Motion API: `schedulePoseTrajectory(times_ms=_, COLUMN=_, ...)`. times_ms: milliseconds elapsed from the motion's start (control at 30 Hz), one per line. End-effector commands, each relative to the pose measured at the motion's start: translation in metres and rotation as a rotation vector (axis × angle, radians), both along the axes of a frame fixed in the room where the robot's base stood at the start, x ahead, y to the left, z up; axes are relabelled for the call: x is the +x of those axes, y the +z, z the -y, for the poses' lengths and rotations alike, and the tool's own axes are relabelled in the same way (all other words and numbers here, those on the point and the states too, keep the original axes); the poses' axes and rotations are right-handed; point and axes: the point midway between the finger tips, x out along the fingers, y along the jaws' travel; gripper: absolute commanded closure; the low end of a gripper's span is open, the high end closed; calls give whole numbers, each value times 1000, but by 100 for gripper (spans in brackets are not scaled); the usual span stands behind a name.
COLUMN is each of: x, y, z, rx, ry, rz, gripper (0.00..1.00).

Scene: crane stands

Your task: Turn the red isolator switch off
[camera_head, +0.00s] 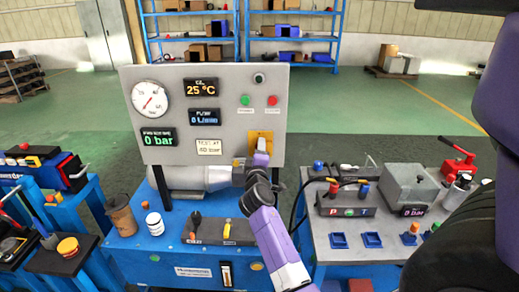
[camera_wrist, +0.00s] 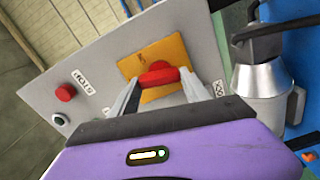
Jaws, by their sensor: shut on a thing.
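The red isolator switch (camera_wrist: 158,74) is a red handle on a yellow plate (camera_wrist: 150,58) on the grey panel. In the wrist view the handle lies across between my two fingers. My gripper (camera_wrist: 160,86) is shut on it, with one finger at each end of the handle. In the head view the yellow plate (camera_head: 265,135) is at the panel's lower right, and my gripper (camera_head: 261,158) reaches up to it from below. There my gripper and wrist hide the red handle.
The grey panel (camera_head: 225,85) carries a dial gauge (camera_head: 150,99), displays, and green and red buttons (camera_head: 272,100). A silver cylinder (camera_head: 190,178) sits below it. A blue bench stands under the panel. A grey bench (camera_head: 385,247) with a box stands to the right.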

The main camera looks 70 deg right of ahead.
Motion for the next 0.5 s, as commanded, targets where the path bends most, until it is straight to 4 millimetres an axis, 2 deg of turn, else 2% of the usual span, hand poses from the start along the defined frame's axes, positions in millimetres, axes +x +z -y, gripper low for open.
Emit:
schedulePoseTrajectory(times_ms=200, x=1, y=0, z=-1, rx=-34, ry=2, rz=-124, gripper=86)
schedulePoseTrajectory(times_ms=500, x=1, y=-2, z=-1, rx=-58, ry=2, rz=-206, gripper=86)
